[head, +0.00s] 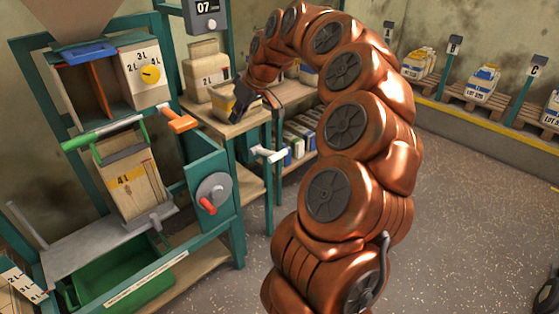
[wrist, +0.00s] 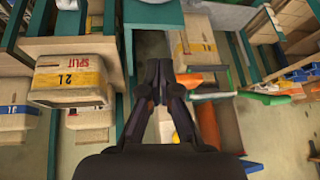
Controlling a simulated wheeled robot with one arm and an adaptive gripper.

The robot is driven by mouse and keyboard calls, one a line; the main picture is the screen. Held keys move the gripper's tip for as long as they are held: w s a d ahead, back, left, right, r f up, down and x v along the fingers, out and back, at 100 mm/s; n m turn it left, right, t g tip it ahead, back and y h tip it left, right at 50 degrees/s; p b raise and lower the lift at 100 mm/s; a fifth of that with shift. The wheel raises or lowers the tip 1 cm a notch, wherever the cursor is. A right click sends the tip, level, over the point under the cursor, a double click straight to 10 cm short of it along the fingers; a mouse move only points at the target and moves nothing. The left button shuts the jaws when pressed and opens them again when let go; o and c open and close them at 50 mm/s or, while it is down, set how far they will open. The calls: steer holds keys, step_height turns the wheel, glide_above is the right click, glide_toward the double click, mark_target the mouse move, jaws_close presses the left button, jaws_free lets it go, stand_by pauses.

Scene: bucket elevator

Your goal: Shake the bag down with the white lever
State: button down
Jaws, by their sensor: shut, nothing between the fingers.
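The white lever (head: 270,154) sticks out from the teal frame, right of the crank panel. A tan paper bag marked 4 L (head: 135,187) stands upright on a grey shelf under the filling hopper, with a green handle bar (head: 103,132) at its top. My gripper (head: 238,100) is in the air by the bench with the 2 L bag, up and left of the white lever and apart from it. The wrist view shows its two dark fingers (wrist: 158,68) closed together and empty. I cannot make out the white lever for certain in the wrist view.
An orange handle (head: 180,121) juts from the frame beside the bag. A red-knobbed crank (head: 213,192) sits on the teal panel. A green bin (head: 120,275) is below the shelf. A 2 L split bag (wrist: 70,82) is at left in the wrist view.

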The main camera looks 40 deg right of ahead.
steer(key=d+f+b, duration=0.1)
steer(key=d+f, duration=0.1)
steer(key=d, duration=0.4)
steer(key=s+d+f+m+h+b, duration=0.1)
steer(key=d+f, duration=0.2)
steer(key=d, duration=0.3)
steer(key=s+d+f+m+t+h+b, duration=0.1)
steer(key=d+f, duration=0.2)
steer(key=d, duration=0.3)
steer(key=shift+s+f, duration=0.2)
steer(key=shift+f, duration=0.05)
steer(key=shift+w+f, duration=0.1)
glide_above(279, 154)
steer(key=f, duration=0.8)
steer(key=shift+w+f+b, duration=0.15)
steer(key=shift+w+b, duration=0.2)
steer(key=shift+b, duration=0.05)
steer(key=f, duration=0.2)
steer(key=shift+s+f, duration=0.3)
steer(key=shift+f, duration=0.1)
steer(key=shift+s+a+f, duration=0.1)
steer(key=shift+f, duration=0.4)
